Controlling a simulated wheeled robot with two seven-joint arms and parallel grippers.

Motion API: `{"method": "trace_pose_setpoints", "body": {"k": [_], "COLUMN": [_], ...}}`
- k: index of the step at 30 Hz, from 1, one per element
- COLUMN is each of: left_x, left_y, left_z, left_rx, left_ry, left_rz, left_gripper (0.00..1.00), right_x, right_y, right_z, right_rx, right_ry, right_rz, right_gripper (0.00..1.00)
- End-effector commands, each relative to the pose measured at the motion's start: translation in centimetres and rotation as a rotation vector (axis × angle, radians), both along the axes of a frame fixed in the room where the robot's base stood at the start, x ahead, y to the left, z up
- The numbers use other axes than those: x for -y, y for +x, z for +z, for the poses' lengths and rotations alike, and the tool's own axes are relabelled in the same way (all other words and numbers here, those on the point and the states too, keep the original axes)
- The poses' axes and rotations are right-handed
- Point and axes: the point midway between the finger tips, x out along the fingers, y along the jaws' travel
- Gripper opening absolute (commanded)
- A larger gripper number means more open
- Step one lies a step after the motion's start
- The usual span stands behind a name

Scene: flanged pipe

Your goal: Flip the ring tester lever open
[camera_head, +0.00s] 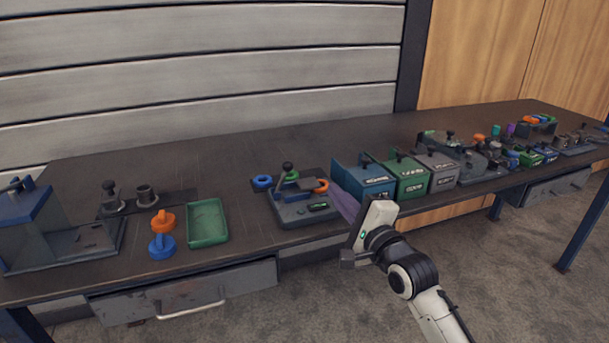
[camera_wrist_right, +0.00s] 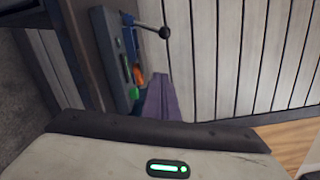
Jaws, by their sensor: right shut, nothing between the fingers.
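The ring tester (camera_head: 308,213) is a dark grey block with a small green display, standing near the front edge of the bench. Its lever (camera_head: 287,167) has a dark ball knob and stands up at the back. In the right wrist view the tester (camera_wrist_right: 112,60) is at the upper left, and the lever (camera_wrist_right: 150,29) sticks out from it towards the right. My right gripper (camera_head: 338,192) has purple fingers that are shut and empty. They are just right of the tester, apart from the lever. The fingers (camera_wrist_right: 160,85) also show in the wrist view. My left gripper is not in view.
A blue ring (camera_head: 262,182) and an orange ring (camera_head: 321,186) are at the tester. Blue, green and grey boxes (camera_head: 411,180) stand close on its right. A green tray (camera_head: 207,222) is to the left, with free bench between.

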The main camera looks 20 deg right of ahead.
Motion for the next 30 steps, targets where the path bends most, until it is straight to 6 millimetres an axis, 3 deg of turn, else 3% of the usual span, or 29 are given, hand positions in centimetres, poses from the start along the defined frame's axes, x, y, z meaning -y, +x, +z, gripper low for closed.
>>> {"method": "trace_pose_setpoints", "body": {"k": [12,19,30], "left_x": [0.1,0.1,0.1], "left_y": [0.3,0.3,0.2], "left_z": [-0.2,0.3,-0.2], "left_rx": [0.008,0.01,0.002], "left_ry": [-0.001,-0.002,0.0], "left_rz": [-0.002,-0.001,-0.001], "left_gripper": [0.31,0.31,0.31], "right_x": [-1.0,-4.1,-4.8], "right_y": [8.4,8.4,8.4], "right_z": [0.3,1.2,1.3], "right_rx": [0.001,0.001,0.0], "right_ry": [-0.001,0.002,0.0], "right_rz": [0.001,0.001,0.0], "right_gripper": [0.0,0.0,0.0]}}
